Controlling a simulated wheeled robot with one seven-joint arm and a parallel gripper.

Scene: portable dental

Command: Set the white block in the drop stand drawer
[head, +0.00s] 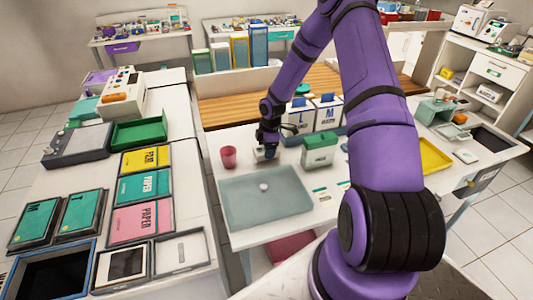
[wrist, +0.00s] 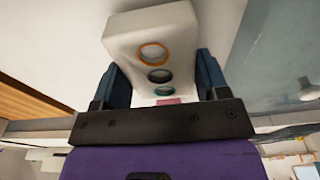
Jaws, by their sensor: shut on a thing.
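In the wrist view, a white block (wrist: 150,30) with rounded edges sits between the two dark blue fingers of my gripper (wrist: 160,85). Its near face has several round marks: an orange ring, a dark ring and a teal ring. My gripper is shut on it. In the head view my gripper (head: 265,155) is low over the white table, right of a pink cup; the block is hardly visible there. A teal stand (head: 436,112) stands at the table's right end; I cannot tell for sure whether it is the drop stand or whether its drawer is open.
The pink cup (head: 229,157) stands close left of my gripper. A green-and-white box (head: 319,152) is close on the right, with white bins (head: 328,113) behind. A grey-green tray (head: 240,212) lies in front. A yellow tray (head: 434,158) is farther right, beyond my arm.

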